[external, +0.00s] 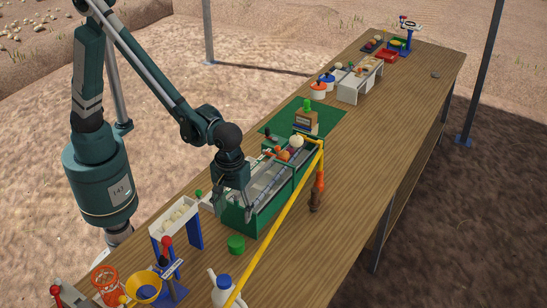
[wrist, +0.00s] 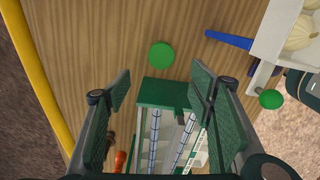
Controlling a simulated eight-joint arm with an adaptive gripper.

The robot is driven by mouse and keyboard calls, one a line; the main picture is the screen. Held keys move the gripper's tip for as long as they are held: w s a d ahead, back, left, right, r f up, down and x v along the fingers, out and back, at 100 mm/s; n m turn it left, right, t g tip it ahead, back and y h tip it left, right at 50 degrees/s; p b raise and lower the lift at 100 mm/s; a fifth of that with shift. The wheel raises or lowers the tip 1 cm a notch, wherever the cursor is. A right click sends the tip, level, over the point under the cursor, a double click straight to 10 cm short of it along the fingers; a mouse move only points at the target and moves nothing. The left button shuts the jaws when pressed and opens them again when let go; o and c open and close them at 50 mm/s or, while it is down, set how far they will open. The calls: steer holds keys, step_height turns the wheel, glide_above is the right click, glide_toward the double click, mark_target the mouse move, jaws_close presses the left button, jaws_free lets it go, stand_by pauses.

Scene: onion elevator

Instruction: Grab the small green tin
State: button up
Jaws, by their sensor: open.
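The small green tin (external: 236,244) stands on the wooden table near the front end of the green elevator box. In the wrist view the tin (wrist: 160,55) is a round green disc seen from above, beyond my fingertips and clear of them. My gripper (external: 232,206) is over the near end of the green elevator (external: 272,193), behind and slightly left of the tin in the external view. In the wrist view my gripper (wrist: 160,90) has its two green finger pads wide apart, with nothing between them but the box end and rails below.
A yellow pole (external: 280,215) crosses beside the elevator and shows in the wrist view (wrist: 35,85). A white tray (external: 177,218) on blue legs stands left of the tin. A white jug (external: 222,292) with a blue cap stands in front. Bare table lies right of the pole.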

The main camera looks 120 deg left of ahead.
glide_above(236, 241)
step_height(236, 241, down, 9)
steer(key=shift+a+r, duration=0.1)
steer(key=shift+r, duration=0.1)
steer(key=shift+f, duration=1.3)
steer(key=shift+s+f+b, duration=0.1)
steer(key=shift+f+b, duration=0.4)
steer(key=shift+f, duration=2.1)
steer(key=c, duration=1)
steer(key=shift+r, duration=0.15)
